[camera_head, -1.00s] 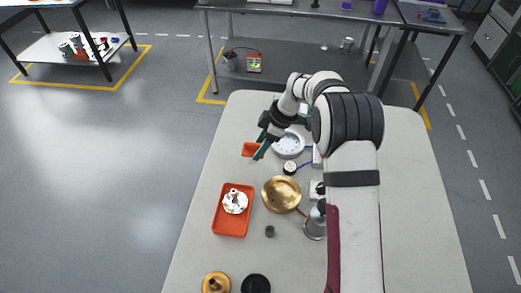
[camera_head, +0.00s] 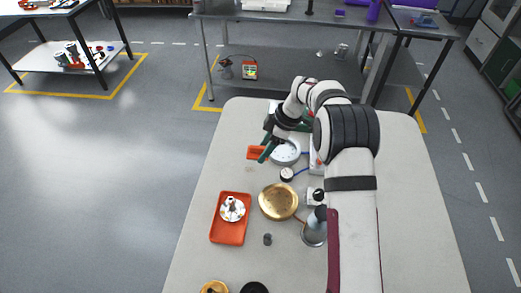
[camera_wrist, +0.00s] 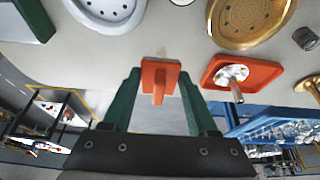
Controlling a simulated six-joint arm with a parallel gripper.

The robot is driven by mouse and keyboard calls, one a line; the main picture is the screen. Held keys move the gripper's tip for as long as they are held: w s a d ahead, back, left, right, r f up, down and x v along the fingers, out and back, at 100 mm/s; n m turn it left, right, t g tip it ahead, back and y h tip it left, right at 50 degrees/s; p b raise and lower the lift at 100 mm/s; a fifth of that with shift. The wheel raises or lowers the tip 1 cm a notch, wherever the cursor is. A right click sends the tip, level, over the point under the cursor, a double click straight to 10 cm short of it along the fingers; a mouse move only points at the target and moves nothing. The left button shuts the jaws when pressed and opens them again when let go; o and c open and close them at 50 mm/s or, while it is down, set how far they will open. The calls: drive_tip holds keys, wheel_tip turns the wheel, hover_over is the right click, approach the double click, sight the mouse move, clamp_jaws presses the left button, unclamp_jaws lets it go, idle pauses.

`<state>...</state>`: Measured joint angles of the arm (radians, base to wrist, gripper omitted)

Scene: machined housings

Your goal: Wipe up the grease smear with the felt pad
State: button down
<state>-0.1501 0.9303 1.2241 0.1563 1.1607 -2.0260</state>
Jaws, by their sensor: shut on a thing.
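The felt pad (camera_wrist: 161,77) is an orange-red block with a short handle. In the wrist view my gripper (camera_wrist: 162,105) has its green fingers on either side of the handle and is shut on it. In the head view the pad (camera_head: 256,152) shows at the left of my gripper (camera_head: 265,154), over the far left part of the table. A faint tan patch, likely the grease smear (camera_head: 250,169), lies on the table just nearer than the pad. I cannot tell if the pad touches the table.
A white round housing (camera_head: 285,151) stands close at the right of my gripper. A gauge (camera_head: 287,174), a brass pan (camera_head: 278,202) and a red tray (camera_head: 216,237) holding a metal flange lie nearer. The table's left strip is clear.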

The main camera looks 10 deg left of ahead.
sight(261, 170)
drive_tip(key=shift+f, duration=3.55)
drive_tip(key=shift+a+f, duration=0.25)
drive_tip(key=shift+a, duration=1.75)
drive_tip(key=shift+d, duration=2)
drive_tip(key=shift+r, duration=4.1)
